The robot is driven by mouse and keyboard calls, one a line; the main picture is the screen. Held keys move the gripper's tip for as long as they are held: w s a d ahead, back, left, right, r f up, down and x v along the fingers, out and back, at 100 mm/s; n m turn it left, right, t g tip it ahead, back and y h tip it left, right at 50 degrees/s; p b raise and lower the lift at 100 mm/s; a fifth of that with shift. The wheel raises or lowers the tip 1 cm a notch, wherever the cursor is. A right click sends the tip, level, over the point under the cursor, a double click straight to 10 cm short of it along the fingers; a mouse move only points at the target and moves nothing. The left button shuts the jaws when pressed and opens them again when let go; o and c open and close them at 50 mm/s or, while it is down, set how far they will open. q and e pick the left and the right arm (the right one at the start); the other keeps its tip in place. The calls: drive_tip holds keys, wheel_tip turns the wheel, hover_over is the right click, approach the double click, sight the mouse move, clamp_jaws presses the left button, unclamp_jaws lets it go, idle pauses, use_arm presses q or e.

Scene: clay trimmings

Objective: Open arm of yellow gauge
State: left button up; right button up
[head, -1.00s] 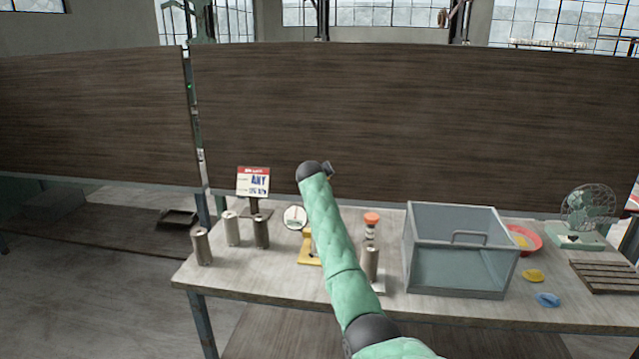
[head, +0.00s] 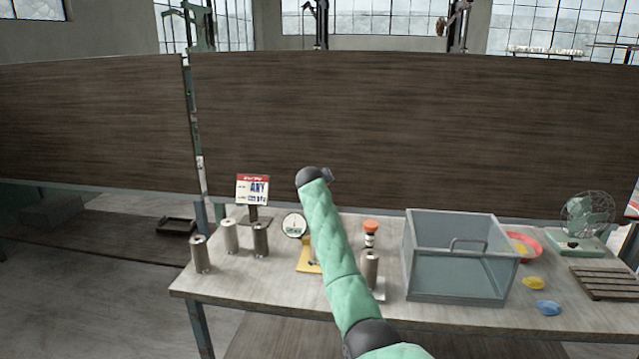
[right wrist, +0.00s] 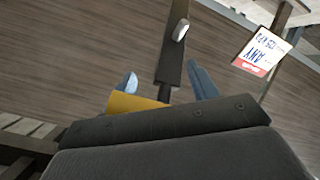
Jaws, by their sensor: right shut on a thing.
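The yellow gauge (head: 306,266) stands on the table in the head view, with a round white dial (head: 294,225) on top. My green right arm covers its right side. In the right wrist view my right gripper (right wrist: 165,80) has its two blue-grey fingers on either side of a dark bar (right wrist: 171,62), which looks like the gauge's arm. The bar bears a pale rounded piece. Part of the yellow gauge body shows by the left finger. The exact contact and the hinge are hidden. My left gripper is in neither view.
Several metal cylinders (head: 231,237) and a sign (head: 252,190) stand to the left of the gauge. An orange-topped item (head: 370,228) and another cylinder (head: 369,268) stand close on its right. A grey bin (head: 455,284) is further right. The front left tabletop is clear.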

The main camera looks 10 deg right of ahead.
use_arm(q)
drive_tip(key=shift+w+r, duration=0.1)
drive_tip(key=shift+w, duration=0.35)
use_arm(e)
drive_tip(key=shift+f, duration=0.25)
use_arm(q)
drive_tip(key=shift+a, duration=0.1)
use_arm(e)
drive_tip(key=o, duration=1.1)
drive_tip(key=shift+o, duration=0.8)
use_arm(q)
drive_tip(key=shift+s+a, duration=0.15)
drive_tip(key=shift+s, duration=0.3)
use_arm(e)
drive_tip(key=shift+f, duration=0.1)
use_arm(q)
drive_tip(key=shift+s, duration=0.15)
